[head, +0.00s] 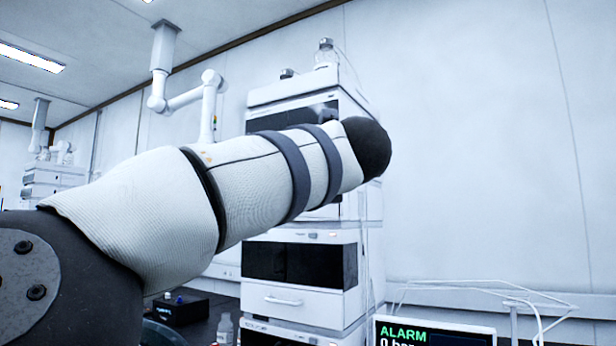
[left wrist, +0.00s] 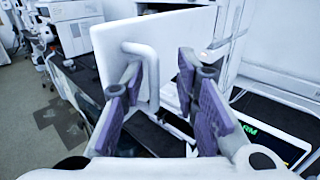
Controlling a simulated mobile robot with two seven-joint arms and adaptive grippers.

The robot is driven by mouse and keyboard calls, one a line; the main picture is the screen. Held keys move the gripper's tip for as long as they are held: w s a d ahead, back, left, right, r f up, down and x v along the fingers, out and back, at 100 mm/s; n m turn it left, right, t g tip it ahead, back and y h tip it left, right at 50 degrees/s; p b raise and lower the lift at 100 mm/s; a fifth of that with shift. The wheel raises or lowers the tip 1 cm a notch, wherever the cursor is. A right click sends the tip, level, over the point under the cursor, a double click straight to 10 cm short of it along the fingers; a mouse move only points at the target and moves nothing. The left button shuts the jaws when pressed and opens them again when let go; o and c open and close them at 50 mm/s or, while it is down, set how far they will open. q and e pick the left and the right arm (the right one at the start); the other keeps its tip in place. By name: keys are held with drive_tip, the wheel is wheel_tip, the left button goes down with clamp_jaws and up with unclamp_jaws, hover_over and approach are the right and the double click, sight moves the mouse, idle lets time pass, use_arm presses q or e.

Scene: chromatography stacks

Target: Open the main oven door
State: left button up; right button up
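In the left wrist view a flat white door panel (left wrist: 172,40) stands in front of my left gripper (left wrist: 161,72). A white C-shaped bar handle (left wrist: 153,78) is on the panel. The gripper is open, with purple-padded fingers apart. The handle shows between them, closer to the left finger; I cannot tell whether it touches. In the head view my left arm crosses the instrument stack (head: 300,262) and hides its middle, so the oven front and the left gripper are not visible there. My right gripper is in neither view.
A lower white module with a drawer handle (head: 283,300) is below my arm. A monitor reading ALARM (head: 430,335) stands at the lower right, with white tubing (head: 480,287) behind it. A small bottle (head: 225,328) and a black box (head: 180,309) sit left of the stack.

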use_arm(q)
drive_tip(key=s+d, duration=0.1)
drive_tip(key=s, duration=1)
drive_tip(key=shift+s+d, duration=0.2)
drive_tip(key=shift+d, duration=0.2)
